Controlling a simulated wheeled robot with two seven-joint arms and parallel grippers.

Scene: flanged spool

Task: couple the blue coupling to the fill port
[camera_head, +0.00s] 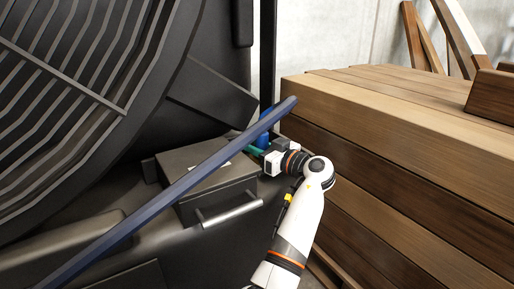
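A small blue piece (263,141), which looks like the blue coupling, shows just above my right gripper (266,160), partly covered by a long dark-blue bar. My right arm comes in from the bottom right, and its gripper points left at the black machine. A small teal-green piece (254,152) lies at the gripper's left side; I cannot tell what it is. The fingers are too small and covered to show whether they are open or hold anything. I cannot make out the fill port for certain. My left gripper is not in view.
The dark-blue bar (165,200) crosses from bottom left to upper middle. A large black ribbed machine (70,90) fills the left. A dark box with a handle (231,213) stands below the bar. Stacked wooden beams (400,150) block the right side, close to my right arm.

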